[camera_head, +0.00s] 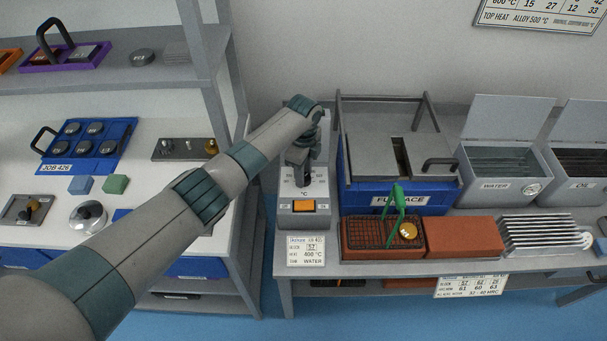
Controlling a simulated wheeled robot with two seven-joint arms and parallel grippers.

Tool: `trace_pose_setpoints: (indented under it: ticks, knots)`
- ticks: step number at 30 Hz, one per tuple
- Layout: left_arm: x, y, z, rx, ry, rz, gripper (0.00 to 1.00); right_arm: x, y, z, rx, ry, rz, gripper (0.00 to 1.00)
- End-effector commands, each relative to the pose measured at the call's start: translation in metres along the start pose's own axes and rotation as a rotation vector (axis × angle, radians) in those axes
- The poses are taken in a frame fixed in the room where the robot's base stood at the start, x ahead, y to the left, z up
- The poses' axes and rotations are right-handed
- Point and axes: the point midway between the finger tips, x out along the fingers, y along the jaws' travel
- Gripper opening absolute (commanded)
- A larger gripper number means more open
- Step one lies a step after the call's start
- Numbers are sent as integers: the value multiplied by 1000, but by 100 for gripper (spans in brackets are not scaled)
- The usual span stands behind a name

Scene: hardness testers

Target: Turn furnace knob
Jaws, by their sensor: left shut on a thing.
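The furnace (385,193) is a blue box with a grey lid and a "FURNACE" label, on the grey bench. Left of it stands a grey control box (288,207) with a temperature scale and an orange display (303,206). My left gripper (308,178) points down at the dial on top of this box and is shut on the dark furnace knob there. The gripper and wrist hide most of the knob, so its pointer angle cannot be read. A card below the box reads 400 °C and WATER. My right gripper is not in view.
Two red-brown bricks (462,238) lie before the furnace, one under a wire basket with green tongs (395,205). WATER (494,186) and OIL (583,187) tanks stand right, beside a finned rack (540,236). A shelf post (213,60) rises close to my left arm.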

Motion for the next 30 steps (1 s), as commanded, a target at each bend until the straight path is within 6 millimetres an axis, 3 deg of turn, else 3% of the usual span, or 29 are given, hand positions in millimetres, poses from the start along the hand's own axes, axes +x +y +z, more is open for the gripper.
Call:
trace_pose_setpoints:
  ticks: [13,30]
  knots:
    - [-1,-2,0,326,0,-5,10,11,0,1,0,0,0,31]
    - [-2,-2,-1,398,0,-4,10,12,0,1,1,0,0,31]
